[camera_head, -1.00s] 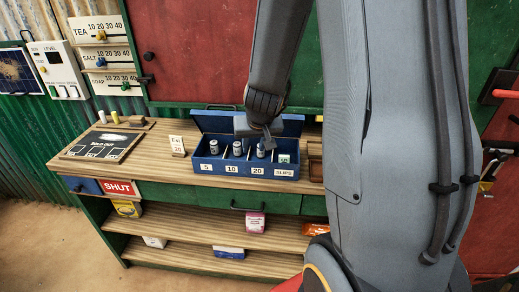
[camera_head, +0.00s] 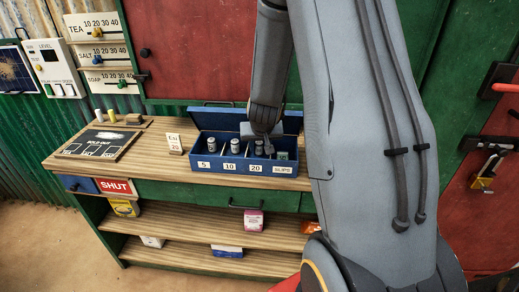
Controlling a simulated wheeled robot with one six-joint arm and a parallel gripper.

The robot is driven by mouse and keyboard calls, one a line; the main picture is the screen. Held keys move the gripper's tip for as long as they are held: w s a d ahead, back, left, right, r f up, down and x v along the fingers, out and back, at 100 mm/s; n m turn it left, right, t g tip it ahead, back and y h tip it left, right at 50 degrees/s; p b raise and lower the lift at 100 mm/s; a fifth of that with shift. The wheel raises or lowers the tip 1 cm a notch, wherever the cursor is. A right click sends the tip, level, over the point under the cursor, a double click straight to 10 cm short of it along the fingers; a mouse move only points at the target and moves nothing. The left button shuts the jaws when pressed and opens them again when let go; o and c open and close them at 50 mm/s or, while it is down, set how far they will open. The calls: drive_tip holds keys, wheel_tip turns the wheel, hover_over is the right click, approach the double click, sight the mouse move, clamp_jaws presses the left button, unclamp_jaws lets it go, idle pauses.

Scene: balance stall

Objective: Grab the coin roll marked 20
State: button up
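A blue cash box (camera_head: 204,179) with an open lid stands on the wooden counter. Its compartments are labelled 5, 10, 20 and SLIPS. The 20 coin roll (camera_head: 258,148) stands upright in the compartment labelled 20, partly hidden by my gripper. Similar rolls stand in the 5 compartment (camera_head: 211,145) and the 10 compartment (camera_head: 235,146). My gripper (camera_head: 267,147) points down into the box, right at the 20 roll. Its fingertips are small and partly hidden, so I cannot tell whether they touch the roll or how far apart they are.
A small price card (camera_head: 175,144) stands left of the box. A black board (camera_head: 100,145) lies on the counter's left part. Slips (camera_head: 283,156) sit in the right compartment. The raised lid (camera_head: 215,118) is behind my gripper.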

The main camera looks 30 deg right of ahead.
clamp_jaws()
drive_tip(key=shift+r, duration=0.2)
drive_tip(key=shift+r+p, duration=0.15)
drive_tip(key=shift+p, duration=0.2)
drive_tip(key=shift+b, duration=0.85)
drive_tip(key=shift+t+b, duration=0.3)
drive_tip(key=shift+b, duration=0.1)
drive_tip(key=shift+s+a+f+t+b, duration=0.1)
drive_tip(key=shift+s+f+t+b, duration=0.15)
drive_tip(key=shift+b, duration=0.9)
drive_tip(key=t+b, duration=0.1)
drive_tip(key=b, duration=0.1)
drive_tip(key=t+h+b, duration=0.1)
drive_tip(key=b, duration=0.2)
drive_tip(key=shift+s+a+b, duration=0.2)
drive_tip(key=shift+s+b, duration=0.1)
drive_tip(key=shift+s, duration=0.1)
